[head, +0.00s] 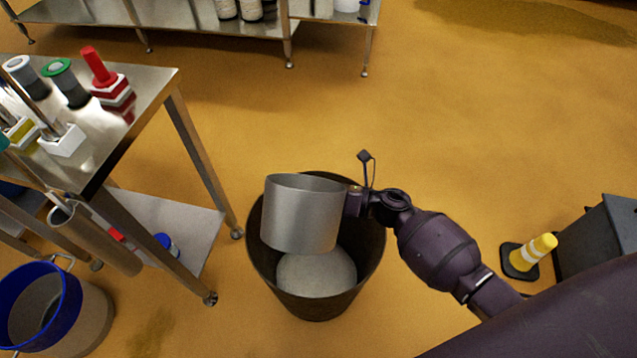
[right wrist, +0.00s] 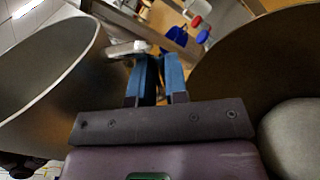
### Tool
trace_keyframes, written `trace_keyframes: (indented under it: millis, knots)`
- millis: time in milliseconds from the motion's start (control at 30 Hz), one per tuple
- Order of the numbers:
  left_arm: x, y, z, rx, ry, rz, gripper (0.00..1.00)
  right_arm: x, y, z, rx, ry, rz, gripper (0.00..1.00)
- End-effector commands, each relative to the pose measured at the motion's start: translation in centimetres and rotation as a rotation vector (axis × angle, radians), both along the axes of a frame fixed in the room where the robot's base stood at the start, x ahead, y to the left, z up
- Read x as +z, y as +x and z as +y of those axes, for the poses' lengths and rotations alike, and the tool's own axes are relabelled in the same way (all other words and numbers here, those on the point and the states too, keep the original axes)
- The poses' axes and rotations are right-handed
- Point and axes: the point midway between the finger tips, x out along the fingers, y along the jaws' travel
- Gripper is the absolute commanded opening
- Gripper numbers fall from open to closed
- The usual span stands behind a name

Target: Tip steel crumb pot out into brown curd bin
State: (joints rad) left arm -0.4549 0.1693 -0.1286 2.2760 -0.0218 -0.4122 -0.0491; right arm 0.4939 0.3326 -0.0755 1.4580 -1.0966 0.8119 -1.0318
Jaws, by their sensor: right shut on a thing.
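The steel crumb pot (head: 300,222) hangs over the brown curd bin (head: 257,272), tilted so that mostly its side faces the head camera. My right gripper (head: 354,202) is shut on the pot at its right side, near the rim. In the right wrist view, the pot (right wrist: 45,85) is at the left with its bare grey inside showing, and the gripper's fingers (right wrist: 160,80) are in the middle. A pale rounded mass (head: 316,274) lies in the bin below the pot. The bin's inside (right wrist: 250,60) also shows at the right there. My left gripper is out of view.
A steel table (head: 150,85) with several tools stands at the left. A blue-rimmed bucket (head: 85,320) is at the lower left. A yellow and white cone (head: 540,248) stands beside a dark box (head: 600,240) at the right. The floor beyond the bin is clear.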

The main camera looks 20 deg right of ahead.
Motion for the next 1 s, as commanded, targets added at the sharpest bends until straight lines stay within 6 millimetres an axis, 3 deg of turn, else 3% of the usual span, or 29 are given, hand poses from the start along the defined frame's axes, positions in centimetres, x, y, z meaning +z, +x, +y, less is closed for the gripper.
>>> trace_keyframes:
  millis: [1000]
  knots:
    - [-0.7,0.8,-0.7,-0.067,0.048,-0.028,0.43,-9.2,-1.6,1.1,0.000,0.178,0.262,0.00]
